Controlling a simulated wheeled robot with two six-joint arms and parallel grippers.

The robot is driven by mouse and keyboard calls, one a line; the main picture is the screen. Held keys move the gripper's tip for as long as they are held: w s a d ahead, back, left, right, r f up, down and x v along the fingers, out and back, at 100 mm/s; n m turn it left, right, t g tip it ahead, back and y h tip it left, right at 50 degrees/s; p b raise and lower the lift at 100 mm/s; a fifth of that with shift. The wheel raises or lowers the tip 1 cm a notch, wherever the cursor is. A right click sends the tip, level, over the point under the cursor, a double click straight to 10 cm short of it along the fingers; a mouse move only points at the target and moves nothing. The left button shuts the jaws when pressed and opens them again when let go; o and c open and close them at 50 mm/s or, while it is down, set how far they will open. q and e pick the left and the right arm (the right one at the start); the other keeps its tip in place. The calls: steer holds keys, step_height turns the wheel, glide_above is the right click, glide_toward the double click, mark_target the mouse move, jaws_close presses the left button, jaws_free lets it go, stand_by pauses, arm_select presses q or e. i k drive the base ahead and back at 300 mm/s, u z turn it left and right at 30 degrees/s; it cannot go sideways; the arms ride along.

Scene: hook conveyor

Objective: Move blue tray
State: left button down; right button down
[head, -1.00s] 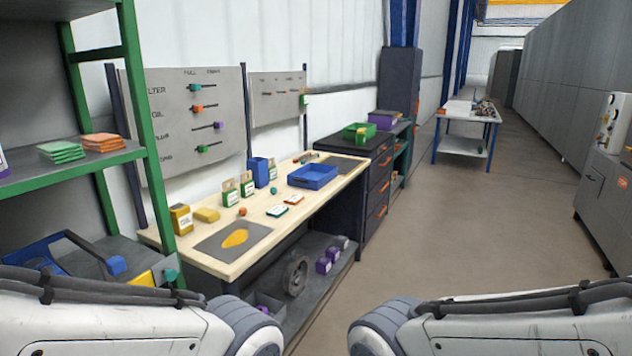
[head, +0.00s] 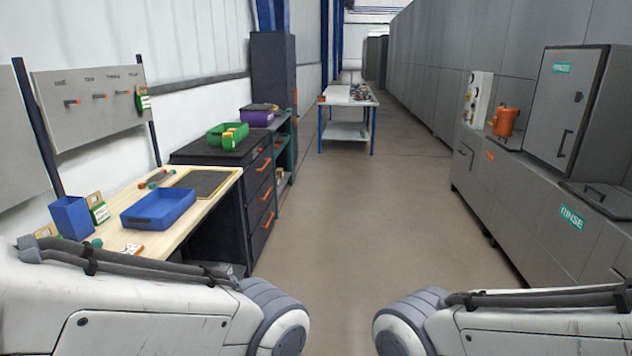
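The blue tray (head: 158,221) is a shallow, open rectangular tray that looks empty. It rests on the light wooden workbench (head: 205,208) at the left of the head view, near the bench's far end. My two arms show at the bottom left and bottom right, but only their upper links are visible. Neither gripper is in the picture. No part of my arms is seen touching the tray.
A taller blue bin (head: 72,217) stands left of the tray. A dark mat (head: 208,183) lies behind it. Beyond are a drawer cabinet (head: 262,200) with a green tray (head: 228,134), and a white table (head: 347,97). Grey machines (head: 520,190) line the right. The middle floor is clear.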

mark_target(160, 208)
steer(key=z, duration=0.2)
steer(key=i, duration=1.95)
steer(key=u, duration=0.75)
steer(key=i, duration=1.6)
steer(key=u, duration=1.25)
steer(key=i, duration=0.3)
